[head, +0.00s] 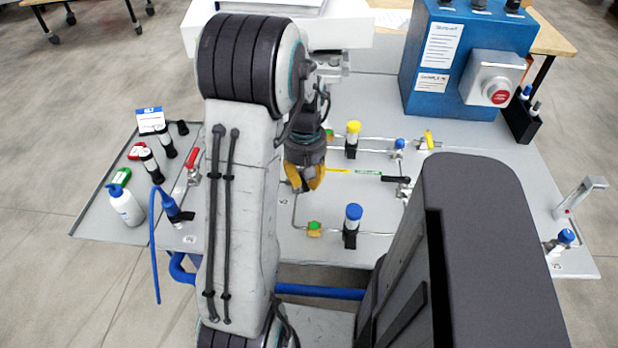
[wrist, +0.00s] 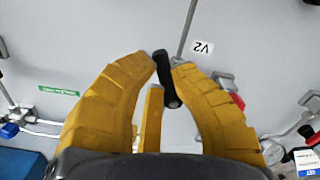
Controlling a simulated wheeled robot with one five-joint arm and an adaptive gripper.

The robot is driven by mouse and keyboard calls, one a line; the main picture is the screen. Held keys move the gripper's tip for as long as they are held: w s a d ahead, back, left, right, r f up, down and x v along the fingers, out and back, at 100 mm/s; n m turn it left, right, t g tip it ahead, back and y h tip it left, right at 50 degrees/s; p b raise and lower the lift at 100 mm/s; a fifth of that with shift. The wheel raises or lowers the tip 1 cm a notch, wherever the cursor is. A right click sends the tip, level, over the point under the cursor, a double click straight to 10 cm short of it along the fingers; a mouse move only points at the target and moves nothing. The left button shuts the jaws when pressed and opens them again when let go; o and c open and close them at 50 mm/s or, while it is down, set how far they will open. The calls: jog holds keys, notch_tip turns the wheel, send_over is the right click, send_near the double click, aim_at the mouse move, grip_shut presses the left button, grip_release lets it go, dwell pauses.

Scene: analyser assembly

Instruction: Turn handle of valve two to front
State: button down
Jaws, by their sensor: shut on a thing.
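The handle of valve two (wrist: 167,82) is black and sits between the yellow fingertips of my gripper (wrist: 165,62) in the wrist view. My gripper is shut on it. A white label reading V2 (wrist: 203,48) lies beside it, right of a thin grey pipe (wrist: 188,28). In the head view my gripper (head: 305,183) points down at the panel left of centre. It hides most of valve two there, and the V2 label (head: 283,202) shows just below the fingers.
A black-handled valve (head: 397,180) and a green label (head: 367,173) lie to the right. A blue-capped cylinder (head: 352,225) and a yellow-capped cylinder (head: 352,138) stand nearby. A red-handled valve (head: 193,167) is at the left. A blue box with a red button (head: 465,60) stands at the back right.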

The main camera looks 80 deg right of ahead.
jog(key=shift+w+a+f+m+b, duration=0.1)
jog(key=shift+w+a+m, duration=0.15)
jog(key=shift+m, duration=0.6)
jog(key=shift+w+a+f+m+b, duration=0.15)
jog(key=shift+w+m, duration=0.1)
jog(key=shift+m, duration=0.65)
jog(key=shift+w+a+m+b, duration=0.15)
jog(key=shift+w+m, duration=0.1)
jog(key=shift+m, duration=0.6)
jog(key=c, duration=1)
grip_release()
jog(key=shift+d+r, duration=0.1)
jog(key=shift+r, duration=0.05)
jog(key=shift+d+r, duration=0.1)
jog(key=shift+r, duration=0.5)
notch_tip(320, 180, up, 11)
jog(key=shift+f, duration=0.1)
